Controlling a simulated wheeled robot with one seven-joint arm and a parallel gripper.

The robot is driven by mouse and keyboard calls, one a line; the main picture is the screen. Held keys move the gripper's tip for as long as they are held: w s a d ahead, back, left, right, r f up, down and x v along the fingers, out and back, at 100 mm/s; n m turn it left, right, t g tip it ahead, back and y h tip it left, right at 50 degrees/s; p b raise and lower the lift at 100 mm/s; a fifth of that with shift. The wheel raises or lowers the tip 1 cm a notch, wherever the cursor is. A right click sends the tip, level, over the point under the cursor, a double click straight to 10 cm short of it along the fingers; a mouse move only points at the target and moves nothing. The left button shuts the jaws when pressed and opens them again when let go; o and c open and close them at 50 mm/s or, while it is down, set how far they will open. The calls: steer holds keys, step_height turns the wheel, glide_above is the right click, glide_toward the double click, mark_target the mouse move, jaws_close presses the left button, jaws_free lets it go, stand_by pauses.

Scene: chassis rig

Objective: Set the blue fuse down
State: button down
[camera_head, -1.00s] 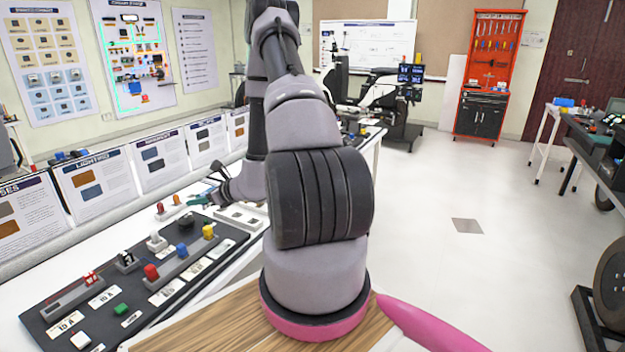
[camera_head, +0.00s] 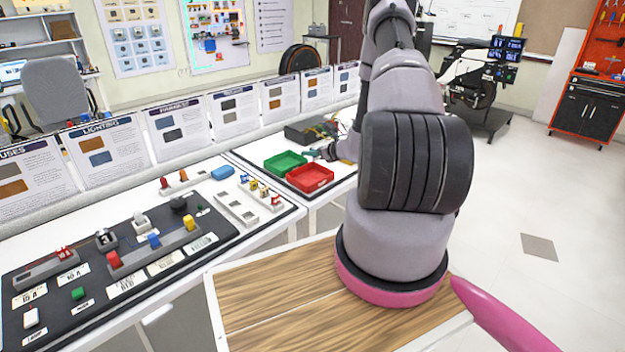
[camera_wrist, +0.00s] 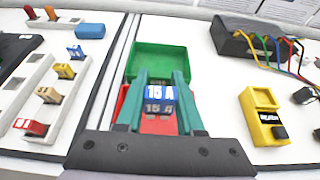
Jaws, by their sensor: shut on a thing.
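My gripper (camera_wrist: 161,92) is shut on a blue fuse (camera_wrist: 160,92) marked 15 A, held between its teal fingers. In the wrist view the fuse is over the red tray (camera_wrist: 123,102), near its border with the green tray (camera_wrist: 160,60). The fingers hide much of the red tray. In the head view my gripper (camera_head: 326,153) is just behind the red tray (camera_head: 310,177) and right of the green tray (camera_head: 285,161); the held fuse cannot be made out there. A second blue fuse (camera_wrist: 76,52) stands in the pale strip on the left.
Yellow and red fuses stand in the pale strip (camera_head: 237,207). A yellow meter (camera_wrist: 262,115) and a dark box with coloured wires (camera_wrist: 250,38) lie right of the trays. White table shows between them. The dark panel (camera_head: 120,255) with switches is further left.

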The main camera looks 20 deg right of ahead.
glide_above(312, 180)
step_height(312, 180, down, 5)
steer(key=shift+r, duration=0.1)
steer(key=shift+a+f, duration=0.1)
steer(key=shift+f, duration=2.4)
steer(key=c, duration=0.5)
jaws_free()
steer(key=shift+f, duration=0.1)
steer(key=shift+c, duration=0.2)
